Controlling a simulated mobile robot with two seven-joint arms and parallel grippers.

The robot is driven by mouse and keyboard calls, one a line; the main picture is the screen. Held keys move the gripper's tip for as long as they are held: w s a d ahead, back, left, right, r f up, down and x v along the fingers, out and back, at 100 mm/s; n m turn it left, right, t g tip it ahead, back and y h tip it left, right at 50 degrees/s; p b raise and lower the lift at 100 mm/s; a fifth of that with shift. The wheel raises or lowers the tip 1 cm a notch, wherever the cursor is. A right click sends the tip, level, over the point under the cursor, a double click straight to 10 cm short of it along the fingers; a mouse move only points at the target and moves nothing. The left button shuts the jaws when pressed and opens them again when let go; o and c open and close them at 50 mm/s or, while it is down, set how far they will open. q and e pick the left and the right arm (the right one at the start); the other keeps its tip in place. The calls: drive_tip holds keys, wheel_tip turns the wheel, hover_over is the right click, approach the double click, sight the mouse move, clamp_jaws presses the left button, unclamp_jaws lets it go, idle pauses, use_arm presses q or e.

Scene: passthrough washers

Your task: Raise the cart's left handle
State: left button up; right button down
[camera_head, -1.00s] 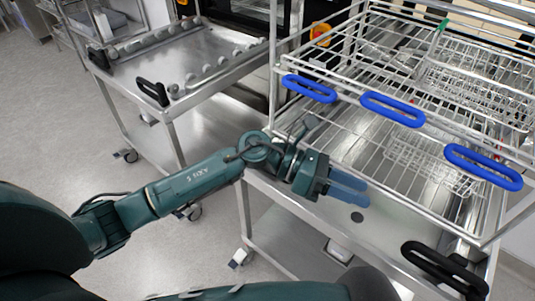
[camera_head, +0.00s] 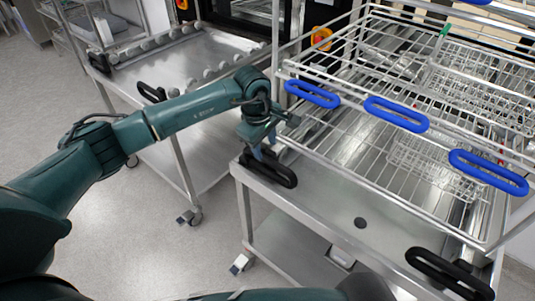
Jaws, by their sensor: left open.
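The cart (camera_head: 330,215) is a steel trolley with wire racks on it. Its left handle (camera_head: 267,169) is a black loop at the near left corner of the cart top. A matching black right handle (camera_head: 450,273) sits at the near right corner. Whether the fingers touch the handle, I cannot tell. My left arm reaches in from the left. My right gripper is not in view.
A wire rack with blue handles (camera_head: 397,114) stands over the cart top, close to my left gripper on the right. A second steel cart (camera_head: 190,60) with its own black handles stands at the back left. The floor (camera_head: 110,215) at the left is clear.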

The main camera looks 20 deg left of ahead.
sight(268, 158)
use_arm(q)
drive_tip(key=shift+w+d+f, duration=0.1)
drive_tip(key=shift+w+f, duration=0.05)
drive_tip(key=shift+f, duration=0.75)
drive_tip(key=shift+w+d+f, duration=0.1)
drive_tip(key=shift+w+f, duration=0.1)
drive_tip(key=shift+f, duration=0.7)
drive_tip(key=shift+w+f, duration=0.15)
drive_tip(key=shift+f, duration=0.75)
drive_tip(key=shift+c, duration=0.4)
clamp_jaws()
